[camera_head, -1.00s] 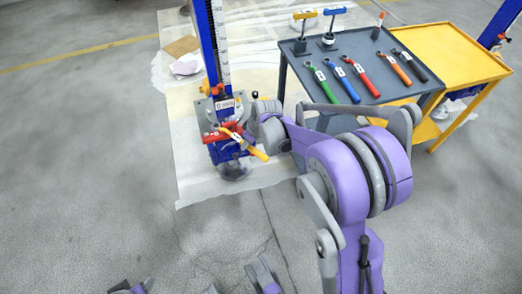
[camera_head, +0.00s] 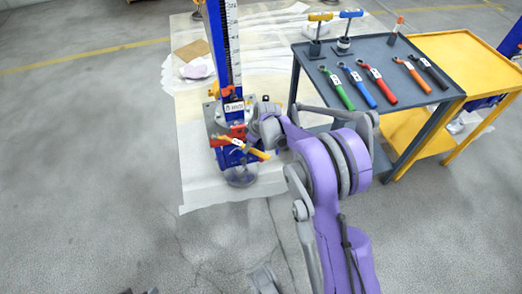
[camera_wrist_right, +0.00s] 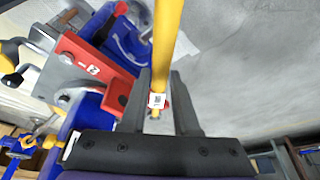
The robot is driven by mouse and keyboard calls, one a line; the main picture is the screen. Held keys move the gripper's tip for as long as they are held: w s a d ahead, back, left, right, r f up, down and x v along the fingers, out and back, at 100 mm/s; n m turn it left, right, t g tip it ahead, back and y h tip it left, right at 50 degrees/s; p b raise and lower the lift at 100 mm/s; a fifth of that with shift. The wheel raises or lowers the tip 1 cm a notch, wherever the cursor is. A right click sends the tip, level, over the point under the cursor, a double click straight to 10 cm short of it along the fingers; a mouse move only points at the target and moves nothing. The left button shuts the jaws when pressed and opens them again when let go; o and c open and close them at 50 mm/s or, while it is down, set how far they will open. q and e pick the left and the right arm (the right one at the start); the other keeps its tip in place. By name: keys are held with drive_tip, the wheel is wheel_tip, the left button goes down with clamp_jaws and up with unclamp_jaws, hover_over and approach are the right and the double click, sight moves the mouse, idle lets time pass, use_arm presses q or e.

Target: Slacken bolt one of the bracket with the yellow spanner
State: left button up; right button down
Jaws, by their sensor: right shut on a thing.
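The yellow spanner (camera_head: 255,153) is in my right gripper (camera_wrist_right: 160,76), at the foot of the blue screw jack (camera_head: 220,45). In the right wrist view the spanner's yellow shaft (camera_wrist_right: 166,45) runs from between the fingers out at the top edge, with a small white label by the fingers. The red bracket (camera_wrist_right: 95,63) lies just left of the fingers, marked with numbers; it also shows in the head view (camera_head: 237,131). Grey bolt heads show beside it (camera_wrist_right: 65,59). Whether the spanner's head sits on bolt one cannot be told.
A grey-topped cart (camera_head: 375,52) at the right holds several coloured spanners and T-handled tools. A yellow cart (camera_head: 450,55) stands beside it. The jack stands on a pale sheet (camera_head: 200,195).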

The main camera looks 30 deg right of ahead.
drive_tip(key=w+a+m+h, duration=0.2)
drive_tip(key=a+m, duration=0.5)
drive_tip(key=a, duration=0.3)
drive_tip(key=w+a+m+h, duration=0.2)
drive_tip(key=a+m, duration=0.6)
drive_tip(key=a, duration=0.2)
drive_tip(key=shift+g+h, duration=0.3)
drive_tip(key=shift+g, duration=0.1)
drive_tip(key=shift+f+b, duration=0.5)
drive_tip(key=shift+f, duration=0.45)
drive_tip(key=shift+s, duration=0.1)
